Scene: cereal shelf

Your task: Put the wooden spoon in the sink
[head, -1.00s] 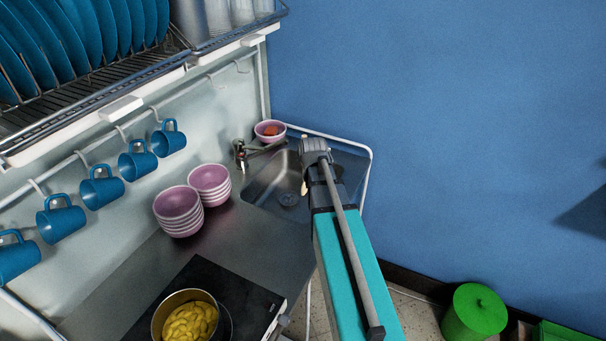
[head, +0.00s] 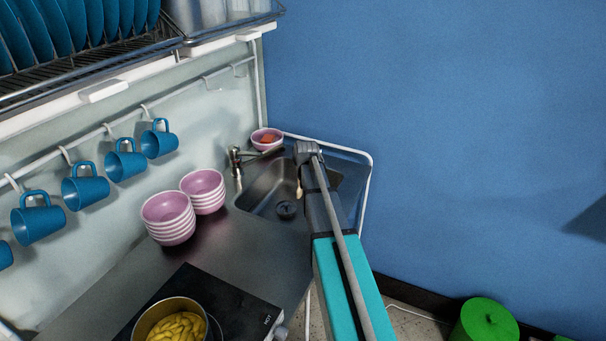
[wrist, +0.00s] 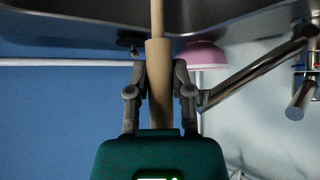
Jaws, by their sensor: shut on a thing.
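My gripper (wrist: 159,75) is shut on the wooden spoon (wrist: 158,100), with one finger on each side of its thick, pale handle in the wrist view. The thinner part of the spoon runs on towards the steel sink (wrist: 225,14). In the head view a short tan piece of the spoon (head: 299,190) shows beside my arm, over the sink basin (head: 262,190). My arm hides most of the gripper and spoon there. I cannot tell whether the spoon touches the basin.
A tap (head: 236,160) and a pink bowl (head: 267,140) with something orange-red stand by the sink. Stacked pink bowls (head: 169,220) are on the counter to the left. A pot (head: 142,331) of yellow food stands on the hob. Blue mugs (head: 85,188) hang above. A wall is behind.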

